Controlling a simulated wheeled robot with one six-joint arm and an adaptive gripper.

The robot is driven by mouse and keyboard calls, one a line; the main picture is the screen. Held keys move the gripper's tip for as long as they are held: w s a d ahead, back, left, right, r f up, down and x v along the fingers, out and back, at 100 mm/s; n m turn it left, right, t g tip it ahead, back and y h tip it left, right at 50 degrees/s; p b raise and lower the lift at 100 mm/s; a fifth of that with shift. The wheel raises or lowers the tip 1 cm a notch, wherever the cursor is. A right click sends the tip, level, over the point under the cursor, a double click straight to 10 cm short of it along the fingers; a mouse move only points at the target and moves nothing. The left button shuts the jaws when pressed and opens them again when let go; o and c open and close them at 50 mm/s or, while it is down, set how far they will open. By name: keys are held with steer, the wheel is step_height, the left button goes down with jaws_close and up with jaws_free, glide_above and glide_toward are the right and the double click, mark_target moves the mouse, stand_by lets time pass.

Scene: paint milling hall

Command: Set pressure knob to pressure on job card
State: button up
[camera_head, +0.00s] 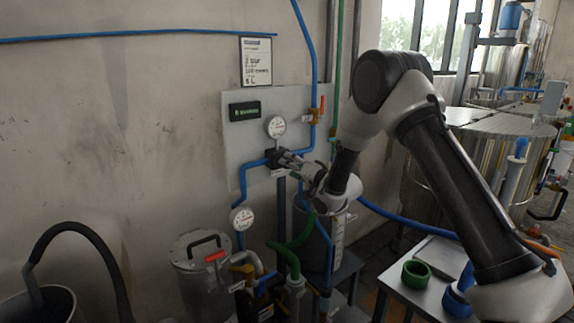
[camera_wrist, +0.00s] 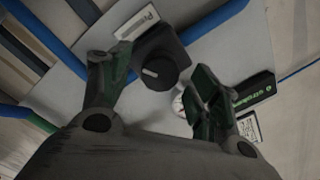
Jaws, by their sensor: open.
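The black pressure knob (camera_head: 272,155) sits on the grey wall panel (camera_head: 238,160), on the blue pipe. In the wrist view the knob (camera_wrist: 160,72) shows a pale pointer mark, beside a label (camera_wrist: 137,20) starting "Pre". My gripper (camera_head: 287,160) is at the panel; in the wrist view its fingers (camera_wrist: 152,78) are open, one on either side of the knob, with gaps visible. The job card (camera_head: 256,62) hangs above; its top line looks like "2 bar", the rest is hard to read. A round gauge (camera_head: 276,126) is above the knob; its reading is too small to tell.
A green-lettered display (camera_head: 244,110) is left of the gauge. An orange-handled valve (camera_head: 316,112) is on the pipe to the right. A second gauge (camera_head: 241,218), a lidded metal pot (camera_head: 196,270) and hoses stand below. A side table (camera_head: 418,300) holds green and blue rings.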

steer(key=shift+x, duration=1.5)
steer(key=c, duration=1)
